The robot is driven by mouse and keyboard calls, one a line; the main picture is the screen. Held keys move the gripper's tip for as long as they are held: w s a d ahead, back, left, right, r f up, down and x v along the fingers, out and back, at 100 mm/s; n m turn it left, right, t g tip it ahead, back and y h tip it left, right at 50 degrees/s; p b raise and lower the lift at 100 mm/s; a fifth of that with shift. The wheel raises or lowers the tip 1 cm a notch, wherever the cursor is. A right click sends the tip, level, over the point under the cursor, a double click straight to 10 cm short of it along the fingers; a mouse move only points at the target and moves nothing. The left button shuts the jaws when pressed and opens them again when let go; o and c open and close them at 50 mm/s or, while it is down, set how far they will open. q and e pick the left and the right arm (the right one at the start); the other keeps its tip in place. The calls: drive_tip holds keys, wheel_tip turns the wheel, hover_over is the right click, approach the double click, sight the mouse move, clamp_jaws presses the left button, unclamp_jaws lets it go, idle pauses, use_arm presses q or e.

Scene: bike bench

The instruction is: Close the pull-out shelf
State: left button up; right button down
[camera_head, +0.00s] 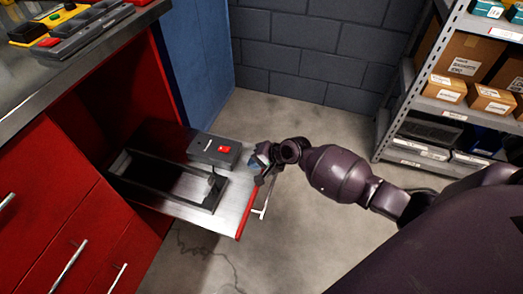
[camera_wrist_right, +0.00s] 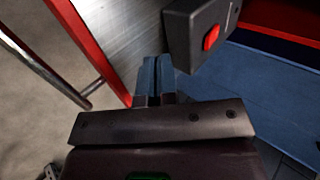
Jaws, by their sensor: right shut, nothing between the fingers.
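The pull-out shelf (camera_head: 221,214) sticks out of the red bench cabinet (camera_head: 110,85), open, with a bare metal top, a red front edge and a silver bar handle (camera_head: 263,204). In the right wrist view, the shelf's red front edge (camera_wrist_right: 95,50) and handle (camera_wrist_right: 38,66) are on the left. My right gripper (camera_head: 257,165) is at the shelf's front, near its far corner, by one end of the handle. In the right wrist view, its blue fingertips (camera_wrist_right: 157,65) are together and empty, over the shelf's surface. Whether they touch it, I cannot tell. My left gripper is not in view.
A grey box with a red switch (camera_head: 214,150) and a dark open frame (camera_head: 165,178) sit on the shelf. A blue panel (camera_head: 190,60) stands behind. A storage rack (camera_head: 421,105) with boxes is at right. Bare floor (camera_head: 295,250) lies before the shelf.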

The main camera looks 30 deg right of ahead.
sight(234, 162)
drive_tip(key=w+a, duration=0.1)
drive_tip(key=w+a+f, duration=0.1)
drive_tip(key=shift+w+a+b, duration=0.1)
drive_tip(key=shift+w+b, duration=0.25)
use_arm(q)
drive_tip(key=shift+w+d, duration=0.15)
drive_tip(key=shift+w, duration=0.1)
use_arm(e)
drive_tip(key=shift+w+a+r, duration=0.2)
drive_tip(key=shift+w+a, duration=0.2)
drive_tip(key=shift+w, duration=0.1)
drive_tip(key=shift+w, duration=0.1)
